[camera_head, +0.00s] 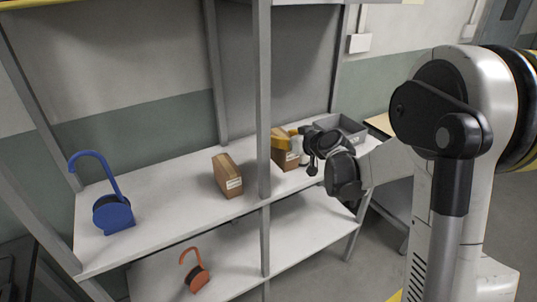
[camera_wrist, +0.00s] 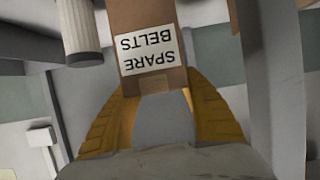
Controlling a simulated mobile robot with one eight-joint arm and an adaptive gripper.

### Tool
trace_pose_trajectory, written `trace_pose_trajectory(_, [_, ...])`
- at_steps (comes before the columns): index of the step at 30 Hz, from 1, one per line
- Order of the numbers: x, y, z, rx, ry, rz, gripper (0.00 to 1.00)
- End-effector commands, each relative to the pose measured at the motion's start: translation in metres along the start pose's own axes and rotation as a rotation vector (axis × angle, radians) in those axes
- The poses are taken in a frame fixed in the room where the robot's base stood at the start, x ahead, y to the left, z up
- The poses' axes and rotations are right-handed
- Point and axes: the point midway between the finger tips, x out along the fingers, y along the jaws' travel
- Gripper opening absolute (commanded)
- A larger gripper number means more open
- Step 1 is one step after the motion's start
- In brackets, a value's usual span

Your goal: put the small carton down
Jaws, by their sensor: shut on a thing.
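The small carton (camera_head: 290,158) is brown cardboard with a white label, on the right part of the upper shelf board, just right of the front post. My gripper (camera_head: 285,139) has yellow fingers and is shut on it from above. In the wrist view the carton (camera_wrist: 148,30) shows a label reading "SPARE BELTS", upside down, between the two yellow fingers (camera_wrist: 155,95). I cannot tell whether its underside touches the board.
The shelf board (camera_head: 165,205) also bears a second carton (camera_head: 227,175), a blue hooked object (camera_head: 113,213) and a grey bin (camera_head: 345,128). A pale cylinder (camera_wrist: 80,30) stands close beside the held carton. A metal post (camera_head: 263,100) is near my gripper. An orange hooked object (camera_head: 196,273) is below.

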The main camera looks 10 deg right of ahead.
Motion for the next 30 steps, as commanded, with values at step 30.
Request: trace_pose_trajectory(30, [0.071,-0.006,0.049,0.000,0.000,0.001,0.12])
